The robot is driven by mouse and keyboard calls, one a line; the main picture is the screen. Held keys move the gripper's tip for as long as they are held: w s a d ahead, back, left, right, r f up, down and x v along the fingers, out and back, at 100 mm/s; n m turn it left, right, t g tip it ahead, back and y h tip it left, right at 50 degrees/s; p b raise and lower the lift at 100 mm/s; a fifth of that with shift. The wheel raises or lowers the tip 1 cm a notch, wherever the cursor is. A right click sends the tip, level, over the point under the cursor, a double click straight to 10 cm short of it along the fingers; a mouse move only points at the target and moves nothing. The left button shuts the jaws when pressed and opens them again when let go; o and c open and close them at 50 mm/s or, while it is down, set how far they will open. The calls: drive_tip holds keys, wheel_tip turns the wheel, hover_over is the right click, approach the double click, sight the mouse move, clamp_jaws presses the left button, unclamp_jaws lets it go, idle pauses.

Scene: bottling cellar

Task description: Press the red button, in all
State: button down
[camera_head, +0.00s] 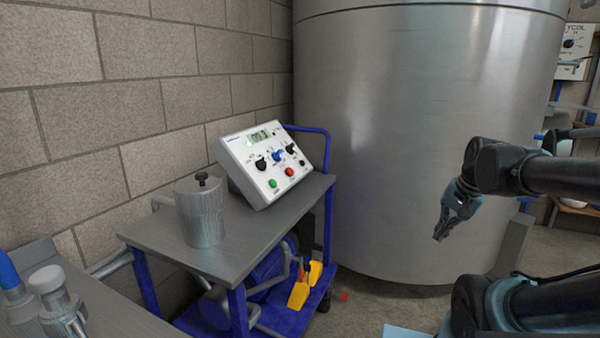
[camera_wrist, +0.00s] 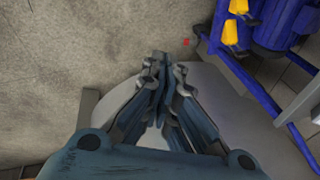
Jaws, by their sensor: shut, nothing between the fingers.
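The red button (camera_head: 290,171) is on the sloped white control panel (camera_head: 266,162), which stands on the grey top of a blue cart. A green button (camera_head: 272,183) is to its left, and dark and blue knobs sit above it. My gripper (camera_head: 438,238) hangs in the air to the right of the cart, pointing down, well apart from the panel. In the wrist view my gripper (camera_wrist: 161,58) is shut and empty, over the floor. The red button does not show in the wrist view.
A metal canister (camera_head: 201,215) stands on the cart top (camera_head: 160,238) left of the panel. A large steel tank (camera_head: 420,110) is behind. The cart's blue rail (camera_head: 329,150) rises right of the panel. Yellow parts (camera_head: 299,292) are low on the cart.

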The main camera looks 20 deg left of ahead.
sight(289, 172)
drive_tip(key=w+a+r+m+y, duration=0.2)
drive_tip(key=w+a+r+m, duration=0.3)
drive_tip(key=a, duration=0.7)
drive_tip(key=w+a+r+m+g+y, duration=0.1)
drive_tip(key=w+a+r+m, duration=0.3)
drive_tip(key=a, duration=0.8)
drive_tip(key=w+a+r+m+g+y, duration=0.1)
drive_tip(key=w+a+r+m+y, duration=0.3)
drive_tip(key=a, duration=0.9)
wheel_tip(289, 172, up, 2)
drive_tip(key=shift+w+r+m, duration=0.15)
drive_tip(key=shift+w+m, duration=0.7)
drive_tip(key=shift+m, duration=0.05)
drive_tip(key=x, duration=1.4)
drive_tip(key=shift+a, duration=0.1)
